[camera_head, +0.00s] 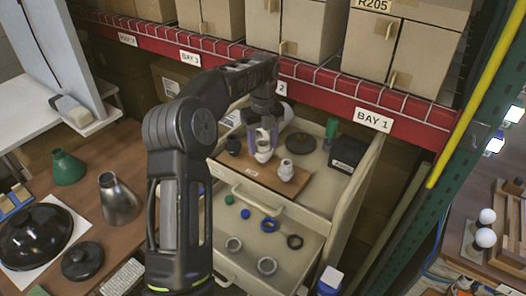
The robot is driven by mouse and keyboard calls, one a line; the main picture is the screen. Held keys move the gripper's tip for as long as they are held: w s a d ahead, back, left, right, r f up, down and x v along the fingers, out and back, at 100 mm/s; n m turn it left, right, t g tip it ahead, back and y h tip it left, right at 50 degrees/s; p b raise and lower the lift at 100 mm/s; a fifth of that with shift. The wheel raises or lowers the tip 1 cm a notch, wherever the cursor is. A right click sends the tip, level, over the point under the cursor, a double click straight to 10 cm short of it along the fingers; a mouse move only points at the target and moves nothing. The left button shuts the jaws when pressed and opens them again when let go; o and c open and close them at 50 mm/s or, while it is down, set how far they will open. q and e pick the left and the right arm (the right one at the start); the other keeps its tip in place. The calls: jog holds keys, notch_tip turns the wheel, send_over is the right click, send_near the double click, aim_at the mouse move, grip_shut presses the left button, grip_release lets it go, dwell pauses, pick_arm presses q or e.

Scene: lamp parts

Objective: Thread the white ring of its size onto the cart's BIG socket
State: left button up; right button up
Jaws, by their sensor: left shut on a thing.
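The cart (330,205) stands mid-view with a brown board (252,179) on its top. My left gripper (263,146) points down over the board's far middle and is shut on the white ring (263,154), which the fingers partly hide. A pale socket seems to stand right below the ring; I cannot tell whether the ring is around it or just above it. Another white socket (286,170) stands upright to the right, apart from the gripper. A dark socket (233,145) stands to the left. My right gripper is not in view.
The cart's open drawer (250,250) holds grey rings (267,265), a dark ring (295,241) and a blue ring (269,224). A black box (348,153) and a green bottle (331,128) stand right on the cart top. A red shelf beam (300,95) runs behind.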

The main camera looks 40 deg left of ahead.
pick_arm(q)
jog(key=shift+s+f+m, duration=0.2)
jog(key=shift+f+m, duration=0.2)
jog(key=shift+m, duration=0.8)
jog(key=shift+m, duration=0.4)
jog(key=o, duration=1.6)
jog(key=shift+w+r, duration=0.1)
jog(key=shift+w, duration=0.05)
jog(key=shift+o, duration=0.2)
jog(key=shift+r, duration=0.1)
